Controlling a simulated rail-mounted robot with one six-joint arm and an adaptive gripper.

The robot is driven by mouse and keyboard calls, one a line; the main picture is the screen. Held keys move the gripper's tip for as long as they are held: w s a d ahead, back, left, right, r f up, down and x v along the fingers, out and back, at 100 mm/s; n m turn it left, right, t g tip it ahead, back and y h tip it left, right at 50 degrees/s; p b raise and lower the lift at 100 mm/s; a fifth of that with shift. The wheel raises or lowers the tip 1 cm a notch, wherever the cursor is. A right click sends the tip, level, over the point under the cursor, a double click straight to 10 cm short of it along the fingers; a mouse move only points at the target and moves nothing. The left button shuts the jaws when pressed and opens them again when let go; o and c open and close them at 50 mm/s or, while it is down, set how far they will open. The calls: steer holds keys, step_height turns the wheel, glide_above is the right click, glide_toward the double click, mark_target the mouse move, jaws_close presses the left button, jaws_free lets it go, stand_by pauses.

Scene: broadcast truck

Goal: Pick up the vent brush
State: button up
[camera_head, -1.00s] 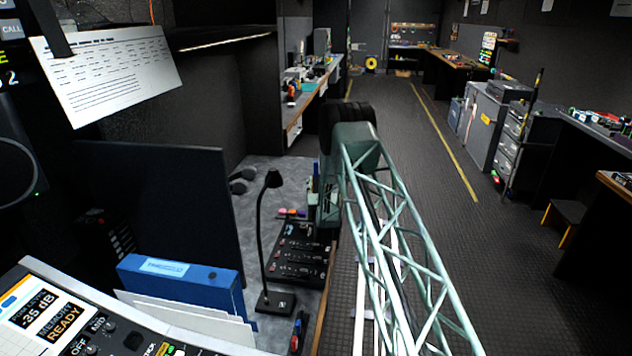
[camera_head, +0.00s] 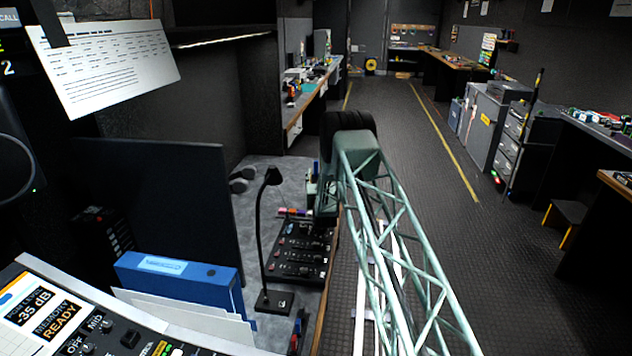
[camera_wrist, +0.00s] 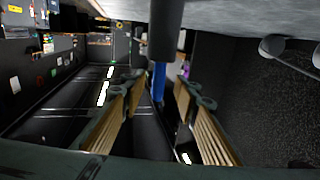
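My gripper (camera_head: 322,198) is low at the right edge of the grey desk, beside the black control panel, in the head view. In the wrist view my gripper (camera_wrist: 160,82) is open, with its two wood-coloured finger pads apart. A narrow blue piece (camera_wrist: 158,82) shows between the fingertips, below a dark cylinder (camera_wrist: 165,30). I cannot tell whether these are the vent brush, or whether either finger touches them. A small blue upright piece (camera_head: 315,168) shows by my gripper in the head view. No vent brush is clearly recognisable there, and my arm hides part of the desk edge.
The black control panel (camera_head: 300,252) lies on the desk, with a gooseneck lamp or microphone (camera_head: 268,240) left of it. Coloured markers (camera_head: 293,212) lie behind the panel. Headphones (camera_head: 241,180) rest farther back. A blue binder (camera_head: 180,285) stands in front.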

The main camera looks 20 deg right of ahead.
mark_target(316, 170)
steer(key=shift+w, duration=0.1)
stand_by(0.3)
steer(key=shift+b+x, duration=0.85)
steer(key=shift+x, duration=1.7)
steer(key=shift+d+r, duration=0.1)
steer(key=c, duration=0.9)
